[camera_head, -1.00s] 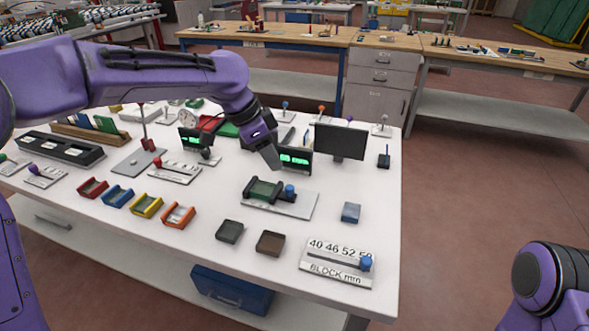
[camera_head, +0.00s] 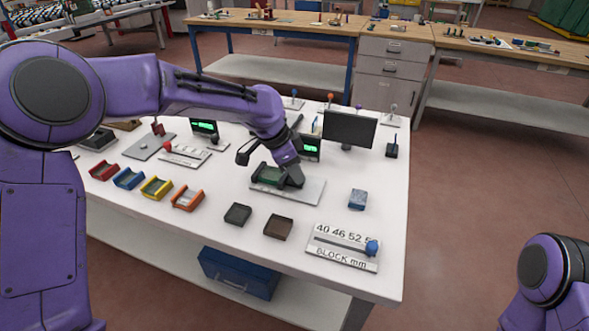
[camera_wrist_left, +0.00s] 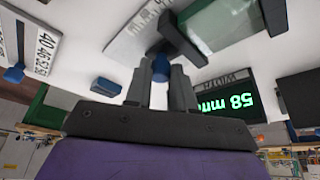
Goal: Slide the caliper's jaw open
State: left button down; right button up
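The caliper (camera_head: 312,191) is a pale plate on the white table with dark jaws and a dark green block (camera_head: 268,175) between them. My left gripper (camera_head: 293,180) is low over its right part and hides the slider knob in the head view. In the left wrist view the blue knob (camera_wrist_left: 162,68) sits between the two fingertips, with hardly any gap at its sides; the gripper looks shut on it. One dark jaw (camera_wrist_left: 184,41) lies just beyond the knob. A display reading 58 mm (camera_wrist_left: 228,101) stands beside it. My right gripper is out of view.
A block gauge plate (camera_head: 342,250) with a blue knob lies at the front right. A blue block (camera_head: 357,199), two dark trays (camera_head: 238,214) and coloured holders (camera_head: 187,198) lie around. A black monitor (camera_head: 349,129) stands behind.

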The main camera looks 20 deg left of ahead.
pick_arm(q)
jog(key=shift+d+r+p, duration=0.15)
jog(key=shift+d+p, duration=0.15)
jog(key=d+p, duration=0.1)
jog(key=d, duration=0.2)
jog(key=shift+d+p, duration=0.15)
jog(key=shift+p, duration=0.25)
jog(key=c, duration=1.2)
grip_release()
jog(key=shift+s, duration=0.1)
jog(key=v, duration=1)
jog(key=shift+s+r, duration=0.1)
jog(key=shift+r, duration=0.05)
jog(key=shift+a, duration=0.25)
